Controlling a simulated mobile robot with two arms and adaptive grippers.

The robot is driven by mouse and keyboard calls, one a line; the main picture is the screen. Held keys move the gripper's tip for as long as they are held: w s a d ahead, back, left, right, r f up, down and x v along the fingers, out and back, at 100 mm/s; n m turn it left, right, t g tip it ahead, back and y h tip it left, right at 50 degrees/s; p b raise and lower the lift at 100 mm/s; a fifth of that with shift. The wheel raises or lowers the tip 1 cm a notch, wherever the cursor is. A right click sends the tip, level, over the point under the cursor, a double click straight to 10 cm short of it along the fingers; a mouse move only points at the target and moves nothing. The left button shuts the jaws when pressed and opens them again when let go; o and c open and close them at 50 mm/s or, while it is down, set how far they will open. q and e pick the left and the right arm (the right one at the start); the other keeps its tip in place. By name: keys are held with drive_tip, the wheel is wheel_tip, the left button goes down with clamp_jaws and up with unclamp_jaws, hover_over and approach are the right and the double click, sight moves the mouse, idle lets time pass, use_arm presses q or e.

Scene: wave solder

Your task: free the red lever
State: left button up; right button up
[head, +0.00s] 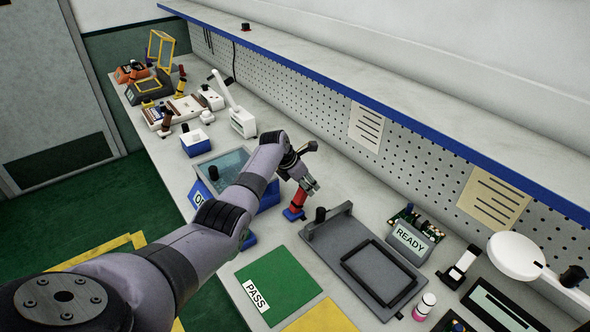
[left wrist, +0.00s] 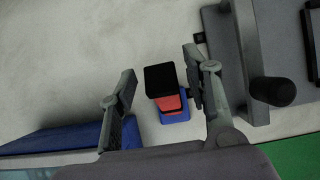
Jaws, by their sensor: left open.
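The red lever (head: 298,200) stands on a small blue base on the grey bench, just right of the blue-framed solder bath (head: 262,199). In the left wrist view the lever (left wrist: 170,103) shows its black top, red shaft and part of the blue base. My left gripper (head: 308,184) is at the lever's upper end. In the wrist view my left gripper (left wrist: 158,88) is open, with one finger on each side of the lever. The right finger is very close to it; I cannot tell if it touches. The left finger is clearly apart. My right gripper is in neither view.
A grey fixture plate (head: 350,240) with an upright black knob stands right of the lever. A green PASS mat (head: 284,284) lies in front. The READY block (head: 408,241) is farther right. The blue-edged shelf (head: 420,130) overhangs the back.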

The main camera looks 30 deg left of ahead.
use_arm(q)
drive_tip(key=v, duration=0.9)
drive_tip(key=shift+f, duration=0.1)
idle(0.3)
